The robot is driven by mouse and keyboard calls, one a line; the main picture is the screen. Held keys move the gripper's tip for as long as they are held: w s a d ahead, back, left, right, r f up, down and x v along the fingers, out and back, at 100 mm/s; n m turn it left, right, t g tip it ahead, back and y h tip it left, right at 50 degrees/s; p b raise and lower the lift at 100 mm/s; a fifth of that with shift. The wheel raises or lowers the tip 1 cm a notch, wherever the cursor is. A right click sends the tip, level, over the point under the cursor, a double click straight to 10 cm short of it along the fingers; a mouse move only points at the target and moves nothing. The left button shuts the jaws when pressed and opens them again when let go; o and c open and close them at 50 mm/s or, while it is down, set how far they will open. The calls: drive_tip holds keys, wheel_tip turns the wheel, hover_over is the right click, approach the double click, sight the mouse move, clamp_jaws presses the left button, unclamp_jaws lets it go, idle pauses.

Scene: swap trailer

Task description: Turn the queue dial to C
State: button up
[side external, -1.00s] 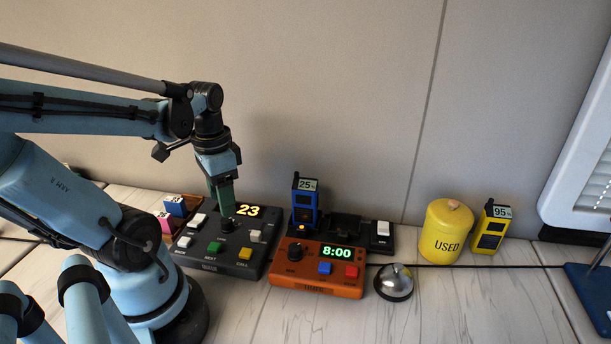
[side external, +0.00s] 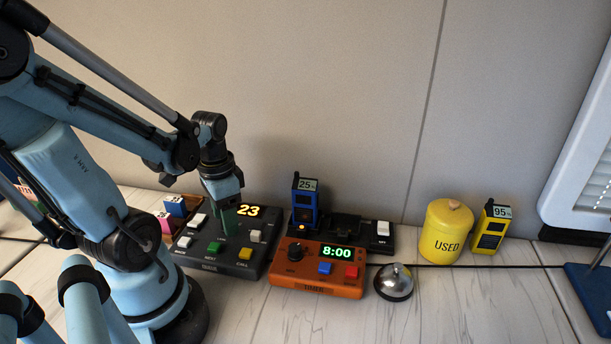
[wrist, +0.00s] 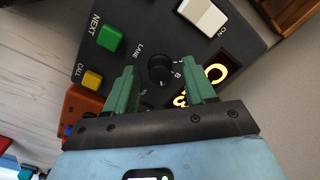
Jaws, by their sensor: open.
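The dark queue box (side external: 222,259) stands on the counter with a lit display reading 23 (side external: 248,211). Its round black dial (wrist: 161,70) shows in the wrist view between my fingers and a little beyond their tips. The word LANE is printed beside the dial, and a letter B is legible; other marks are partly hidden. My gripper (side external: 230,219) points down over the box at the dial, which its green fingers hide in the side view. In the wrist view my gripper (wrist: 162,78) is open, one finger on each side of the dial, with gaps visible.
The box also carries a green button (side external: 215,247), a yellow button (side external: 245,254) and white switches. An orange timer (side external: 318,285) reading 8:00 adjoins it at right. A blue handset (side external: 305,205) stands behind, and a bell (side external: 394,283) is farther right.

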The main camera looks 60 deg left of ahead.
clamp_jaws()
drive_tip(key=shift+n, duration=0.6)
unclamp_jaws()
drive_tip(key=shift+r, duration=0.15)
wheel_tip(320, 180, up, 12)
idle(0.8)
